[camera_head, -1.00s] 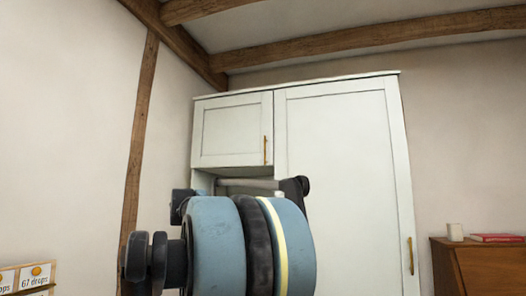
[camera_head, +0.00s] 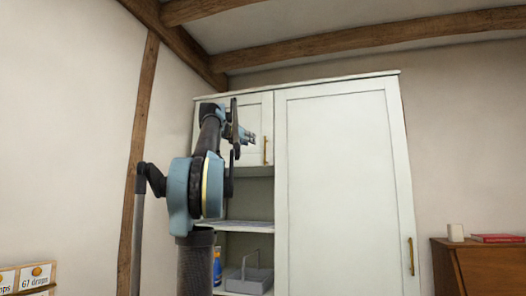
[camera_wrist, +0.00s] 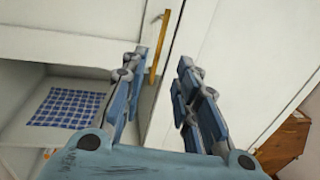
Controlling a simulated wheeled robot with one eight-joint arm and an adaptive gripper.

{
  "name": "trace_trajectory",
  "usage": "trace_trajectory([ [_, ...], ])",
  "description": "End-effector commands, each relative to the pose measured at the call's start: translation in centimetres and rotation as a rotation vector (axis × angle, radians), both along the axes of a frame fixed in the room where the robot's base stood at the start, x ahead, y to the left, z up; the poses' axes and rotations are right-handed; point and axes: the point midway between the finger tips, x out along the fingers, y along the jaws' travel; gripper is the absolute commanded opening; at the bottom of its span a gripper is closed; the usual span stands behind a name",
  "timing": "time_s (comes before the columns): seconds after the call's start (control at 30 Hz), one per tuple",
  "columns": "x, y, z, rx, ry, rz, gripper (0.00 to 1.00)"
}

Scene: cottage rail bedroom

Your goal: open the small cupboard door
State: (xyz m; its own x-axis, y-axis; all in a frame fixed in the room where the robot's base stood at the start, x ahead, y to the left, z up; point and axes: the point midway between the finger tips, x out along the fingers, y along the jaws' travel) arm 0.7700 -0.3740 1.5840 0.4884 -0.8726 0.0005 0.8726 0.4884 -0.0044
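The small cupboard door (camera_head: 258,120) is a pale panel at the upper left of the white wardrobe, and it looks closed. Its upright brass handle (camera_head: 265,150) is at the door's right edge; my arm hides much of the door's left part. In the wrist view the handle (camera_wrist: 157,45) stands ahead, just beyond the fingers and a little left of the middle of the gap. My gripper (camera_wrist: 160,75) is open, with its two blue-grey fingers apart and nothing held between them. In the head view my gripper (camera_head: 247,135) is just left of the handle.
The tall wardrobe door (camera_head: 345,190) with its own brass handle (camera_head: 410,256) is to the right, closed. Below the small door are open shelves with a grey basket (camera_head: 250,275) and a blue bottle (camera_head: 217,266). A blue checked cloth (camera_wrist: 68,107) lies on a shelf. A wooden cabinet (camera_head: 485,265) stands right.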

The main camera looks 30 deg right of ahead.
Motion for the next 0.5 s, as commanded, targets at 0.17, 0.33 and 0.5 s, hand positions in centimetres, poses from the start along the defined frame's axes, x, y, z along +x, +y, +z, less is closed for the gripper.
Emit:
trace_trajectory([
  [0.17, 1.0, -2.0, 0.0, 0.000, 0.000, -0.003, 0.28],
  [0.33, 2.3, -4.4, 0.0, 0.002, -0.001, -0.003, 0.28],
  [0.5, 3.7, -6.8, -0.1, 0.002, -0.001, -0.003, 0.28],
])
